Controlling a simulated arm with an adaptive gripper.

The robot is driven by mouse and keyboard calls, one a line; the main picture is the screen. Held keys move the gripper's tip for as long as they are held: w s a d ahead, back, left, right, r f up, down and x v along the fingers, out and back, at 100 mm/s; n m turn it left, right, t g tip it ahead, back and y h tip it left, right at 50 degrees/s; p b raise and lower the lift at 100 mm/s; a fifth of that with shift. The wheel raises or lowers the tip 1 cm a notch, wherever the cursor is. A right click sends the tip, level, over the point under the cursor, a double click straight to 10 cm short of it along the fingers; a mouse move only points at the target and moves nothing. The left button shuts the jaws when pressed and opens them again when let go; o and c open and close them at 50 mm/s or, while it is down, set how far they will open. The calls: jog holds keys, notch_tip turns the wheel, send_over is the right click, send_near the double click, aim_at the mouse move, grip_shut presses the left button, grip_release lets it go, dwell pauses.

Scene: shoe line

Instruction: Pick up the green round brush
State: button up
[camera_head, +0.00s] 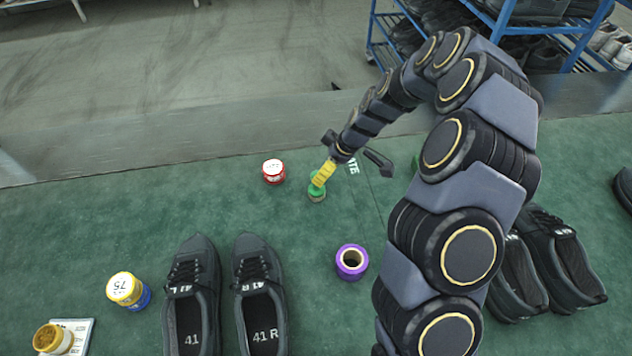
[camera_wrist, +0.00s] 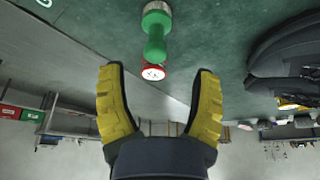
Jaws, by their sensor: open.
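The green round brush (camera_head: 316,191) stands on the green table near its far edge, just below my gripper (camera_head: 324,173) in the head view. In the wrist view the brush (camera_wrist: 156,32) is ahead, upper middle, with a green handle and a paler base. My gripper (camera_wrist: 159,100) has yellow padded fingers spread apart with nothing between them. The brush lies beyond the fingertips in the wrist view. Part of the brush is hidden behind a finger in the head view.
A red-and-white tin (camera_head: 273,171) stands left of the brush. A purple ring-shaped roll (camera_head: 352,262) is nearer, to the right. Black shoes (camera_head: 191,300) stand at the front, with another pair (camera_head: 555,262) at right. A yellow-and-blue jar (camera_head: 127,290) is at left.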

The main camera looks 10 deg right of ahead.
aim_at(316, 194)
jog(key=x, duration=0.5)
jog(key=w+x, duration=0.1)
jog(key=x, duration=0.2)
jog(key=shift+a, duration=0.1)
grip_shut()
